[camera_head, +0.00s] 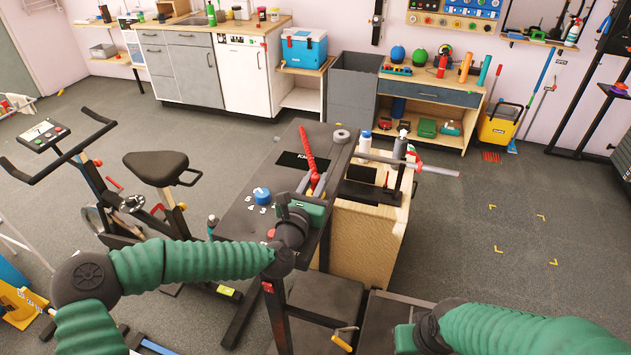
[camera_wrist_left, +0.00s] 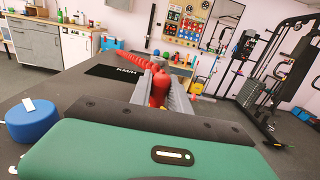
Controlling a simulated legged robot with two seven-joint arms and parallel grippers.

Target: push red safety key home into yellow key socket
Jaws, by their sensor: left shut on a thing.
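My left gripper (camera_head: 318,184) is shut on the red safety key, over the dark console panel. In the left wrist view, the key (camera_wrist_left: 160,88) shows as a rounded red body between the two grey fingers. A red coiled cord (camera_head: 307,147) lies over the panel beyond the gripper. I cannot make out the yellow key socket in either view; the gripper may hide it. Only the green housing of my right gripper (camera_head: 405,339) shows, at the bottom of the head view; its fingers are not visible.
A blue knob (camera_head: 262,195) is on the panel left of my left gripper. A grey tape roll (camera_head: 342,136) lies at the panel's far edge. A wooden box (camera_head: 362,240) with bottles and a metal bar stands to the right. An exercise bike (camera_head: 155,168) stands left.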

